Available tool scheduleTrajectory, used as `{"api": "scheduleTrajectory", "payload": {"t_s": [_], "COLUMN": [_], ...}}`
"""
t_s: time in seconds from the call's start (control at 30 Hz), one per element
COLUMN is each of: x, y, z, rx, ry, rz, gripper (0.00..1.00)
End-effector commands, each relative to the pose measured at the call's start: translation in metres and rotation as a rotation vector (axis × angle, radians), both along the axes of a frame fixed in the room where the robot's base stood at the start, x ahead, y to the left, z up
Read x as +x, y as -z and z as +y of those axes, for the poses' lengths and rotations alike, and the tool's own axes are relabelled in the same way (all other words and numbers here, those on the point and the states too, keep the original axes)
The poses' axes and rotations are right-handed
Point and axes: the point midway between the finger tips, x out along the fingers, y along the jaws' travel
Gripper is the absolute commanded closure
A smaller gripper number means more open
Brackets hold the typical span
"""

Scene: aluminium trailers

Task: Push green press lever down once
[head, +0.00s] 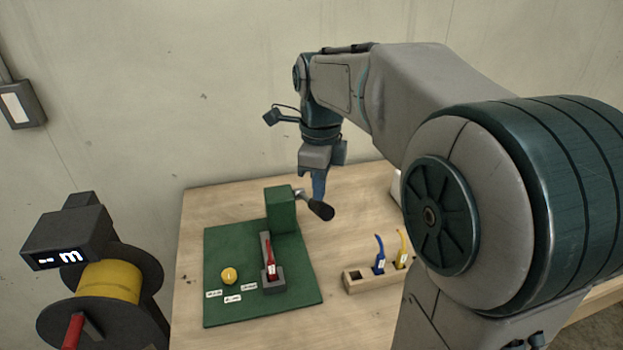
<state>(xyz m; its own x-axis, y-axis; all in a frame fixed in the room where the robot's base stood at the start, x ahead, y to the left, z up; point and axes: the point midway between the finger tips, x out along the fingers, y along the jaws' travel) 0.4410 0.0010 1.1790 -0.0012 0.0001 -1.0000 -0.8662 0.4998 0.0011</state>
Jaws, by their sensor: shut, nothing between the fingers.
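The green press (281,210) stands at the back of a green base plate (218,254) on the wooden table. Its lever (318,209) sticks out to the right from the top of the block and ends in a black knob that slopes down to the right. My gripper (318,194) points down just above and behind the lever, with its fingers together and empty. I cannot tell whether the fingertips touch the lever. A red-handled piece (271,262) sits in a grey holder (273,284) in front of the press.
A yellow button (229,275) and small labels lie on the plate's left. A wooden block (355,283) holds blue (380,256) and yellow (402,248) pieces at right. A yellow spool (108,281) with a display stands left of the table (195,210). My arm hides the table's right side.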

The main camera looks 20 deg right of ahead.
Motion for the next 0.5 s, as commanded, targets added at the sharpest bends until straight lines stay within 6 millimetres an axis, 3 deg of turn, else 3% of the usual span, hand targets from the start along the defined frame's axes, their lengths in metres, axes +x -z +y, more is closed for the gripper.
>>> {"api": "scheduleTrajectory", "payload": {"t_s": [0.5], "x": [0.0], "y": [-0.04], "z": [0.0], "rx": [0.0], "ry": [0.0], "rz": [0.001], "gripper": [1.0]}}
